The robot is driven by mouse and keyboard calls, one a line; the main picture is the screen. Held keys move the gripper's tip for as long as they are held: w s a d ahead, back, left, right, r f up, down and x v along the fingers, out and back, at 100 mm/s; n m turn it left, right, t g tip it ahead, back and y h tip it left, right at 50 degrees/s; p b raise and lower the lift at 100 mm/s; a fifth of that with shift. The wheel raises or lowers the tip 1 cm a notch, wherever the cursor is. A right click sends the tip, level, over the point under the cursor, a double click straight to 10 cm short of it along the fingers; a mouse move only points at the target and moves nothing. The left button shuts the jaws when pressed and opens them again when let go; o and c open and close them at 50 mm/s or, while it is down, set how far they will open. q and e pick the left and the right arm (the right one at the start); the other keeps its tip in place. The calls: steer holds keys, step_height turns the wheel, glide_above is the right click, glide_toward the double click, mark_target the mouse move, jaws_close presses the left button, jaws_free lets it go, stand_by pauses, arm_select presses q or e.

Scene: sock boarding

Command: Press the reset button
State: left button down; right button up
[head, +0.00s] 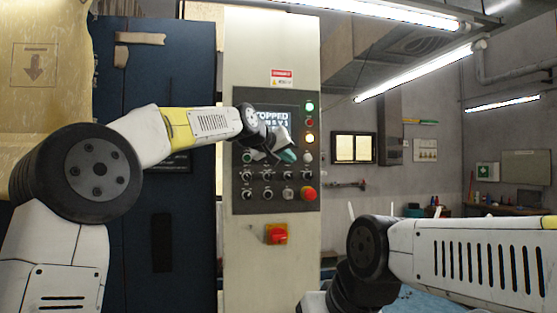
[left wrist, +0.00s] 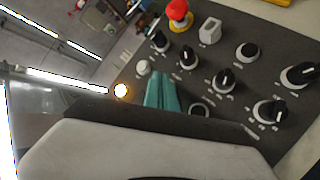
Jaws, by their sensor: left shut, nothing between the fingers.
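The control panel (head: 277,196) is a dark plate on a tall pale cabinet, with a screen (head: 268,114) reading "STOPPED" in part. The reset button's label is too small to read, so I cannot tell which button it is. A small white button (left wrist: 143,67) sits beside a lit amber lamp (left wrist: 121,90). My left gripper (head: 287,156) is shut and empty, its teal fingertips in front of the panel, below the screen. In the left wrist view the fingertips (left wrist: 165,92) lie beside the white button and partly in front of a ringed button (left wrist: 198,108). Contact cannot be told.
A red mushroom button (head: 308,194) and several black knobs (left wrist: 226,78) sit on the panel. A red and yellow switch (head: 276,234) is below it. A dark blue cabinet (head: 180,230) stands at left. My right arm is at the lower right, its gripper out of view.

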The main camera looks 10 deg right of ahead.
arm_select(q)
steer(key=shift+s, duration=0.45)
steer(key=shift+s, duration=0.1)
steer(key=s, duration=0.4)
steer(key=shift+s+d, duration=0.1)
steer(key=shift+s, duration=0.3)
stand_by(0.5)
steer(key=s+a+f+g+y, duration=0.1)
steer(key=s+a+f+y, duration=0.1)
steer(key=s+a+f, duration=0.4)
steer(key=s+a+f+y, duration=0.1)
steer(key=s+a+f, duration=0.15)
steer(key=a, duration=0.55)
steer(key=s+a+f+g+y, duration=0.1)
steer(key=s+a+f+y, duration=0.1)
steer(key=s+a+f, duration=0.3)
steer(key=s+a+f+n+g+y, duration=0.1)
steer(key=s+a+f, duration=0.5)
steer(key=s+f, duration=0.2)
steer(key=s+a+f+n+g+y, duration=0.1)
steer(key=s+a+f, duration=0.6)
steer(key=s+f, duration=0.2)
steer(key=shift+s+a+f+g, duration=0.25)
steer(key=shift+f+g, duration=0.15)
steer(key=shift+f, duration=0.15)
